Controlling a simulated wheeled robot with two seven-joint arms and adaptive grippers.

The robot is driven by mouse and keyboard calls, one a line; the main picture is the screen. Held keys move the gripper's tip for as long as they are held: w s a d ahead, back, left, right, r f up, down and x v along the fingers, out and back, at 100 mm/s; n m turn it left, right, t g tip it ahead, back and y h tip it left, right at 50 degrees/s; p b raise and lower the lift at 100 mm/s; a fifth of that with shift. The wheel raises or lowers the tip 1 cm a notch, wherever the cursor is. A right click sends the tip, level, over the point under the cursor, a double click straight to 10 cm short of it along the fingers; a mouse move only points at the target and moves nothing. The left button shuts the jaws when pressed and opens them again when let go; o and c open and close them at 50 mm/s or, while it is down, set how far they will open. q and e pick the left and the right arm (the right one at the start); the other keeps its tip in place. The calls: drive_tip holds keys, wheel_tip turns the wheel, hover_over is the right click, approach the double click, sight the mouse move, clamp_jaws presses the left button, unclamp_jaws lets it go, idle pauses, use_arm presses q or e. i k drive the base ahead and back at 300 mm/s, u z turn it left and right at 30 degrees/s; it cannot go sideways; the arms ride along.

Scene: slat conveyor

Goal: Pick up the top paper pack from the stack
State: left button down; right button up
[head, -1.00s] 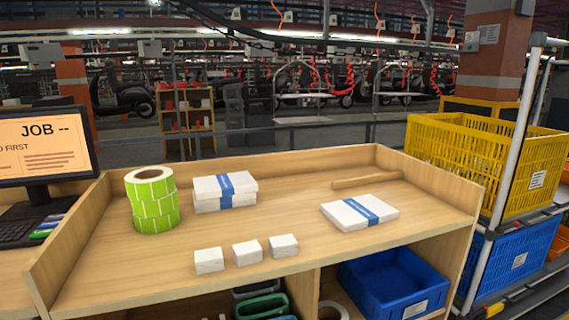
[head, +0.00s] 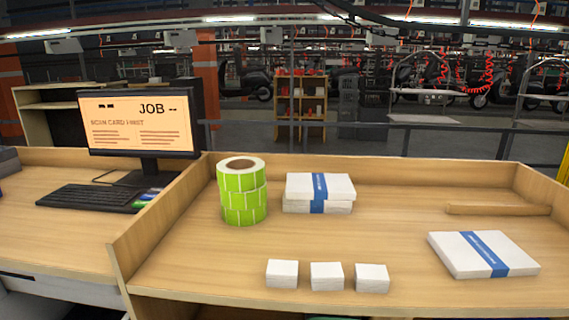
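A stack of white paper packs with blue bands stands on the wooden bench, towards the back and just right of the green label rolls. The top paper pack (head: 338,187) lies flat on the lower pack (head: 300,207), slightly out of line with it. A separate paper pack (head: 460,255) with a blue band lies flat at the right front of the bench. Neither of my grippers shows in the head view.
Green label rolls (head: 242,192) stand piled left of the stack. Several small white boxes, one of them (head: 327,276), line the front edge. A wooden strip (head: 497,209) lies at the back right. A monitor (head: 138,122) and keyboard (head: 88,197) are left of the bench's side wall (head: 160,225).

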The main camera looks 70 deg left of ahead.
sight(299, 186)
drive_tip(key=u, duration=0.8)
drive_tip(key=i, duration=0.5)
